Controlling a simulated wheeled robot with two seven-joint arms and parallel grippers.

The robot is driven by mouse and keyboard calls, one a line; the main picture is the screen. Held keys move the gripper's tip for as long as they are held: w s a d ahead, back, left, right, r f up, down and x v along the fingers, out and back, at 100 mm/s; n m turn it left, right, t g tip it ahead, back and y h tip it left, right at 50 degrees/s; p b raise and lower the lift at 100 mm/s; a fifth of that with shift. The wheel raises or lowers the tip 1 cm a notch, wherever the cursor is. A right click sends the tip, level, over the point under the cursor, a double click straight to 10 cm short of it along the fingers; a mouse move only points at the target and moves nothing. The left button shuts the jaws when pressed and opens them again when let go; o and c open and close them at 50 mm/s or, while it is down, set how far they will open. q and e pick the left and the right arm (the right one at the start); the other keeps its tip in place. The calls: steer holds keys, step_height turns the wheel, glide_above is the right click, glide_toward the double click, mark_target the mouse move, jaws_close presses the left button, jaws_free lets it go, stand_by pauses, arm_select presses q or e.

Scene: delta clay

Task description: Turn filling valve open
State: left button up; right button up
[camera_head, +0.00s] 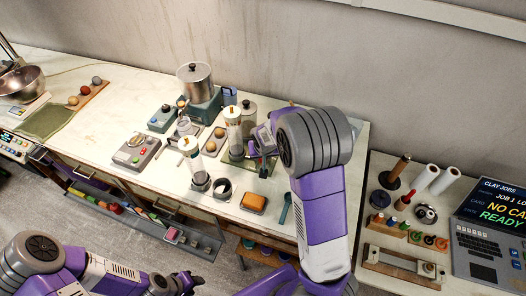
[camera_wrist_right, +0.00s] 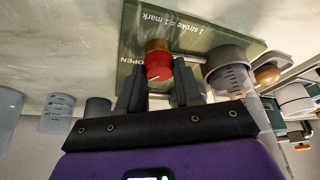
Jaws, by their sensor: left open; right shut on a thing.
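The filling valve shows in the right wrist view as a red knob (camera_wrist_right: 159,66) with a brass part behind it, on a green plate (camera_wrist_right: 208,38). The plate reads "OPEN" beside the knob and "1 stroke = 1 mark". My right gripper (camera_wrist_right: 158,86) has its two dark fingers on either side of the knob and is shut on it. A pale mark shows on the knob. In the head view my right arm and gripper (camera_head: 262,143) hide the knob. My left gripper (camera_head: 187,282) is open and empty, low in front of the bench.
A clear cylinder (camera_head: 234,125) stands left of my right gripper, and another (camera_head: 190,158) stands nearer the front. A metal pot (camera_head: 194,78) is behind. A grey scale (camera_head: 137,151) sits to the left.

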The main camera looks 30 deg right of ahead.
steer(key=shift+m, duration=0.5)
steer(key=shift+p, duration=0.3)
steer(key=o, duration=1)
steer(key=shift+h, duration=0.3)
steer(key=p+v, duration=0.2)
steer(key=v, duration=0.5)
steer(key=shift+a+r, duration=0.1)
steer(key=shift+r, duration=0.15)
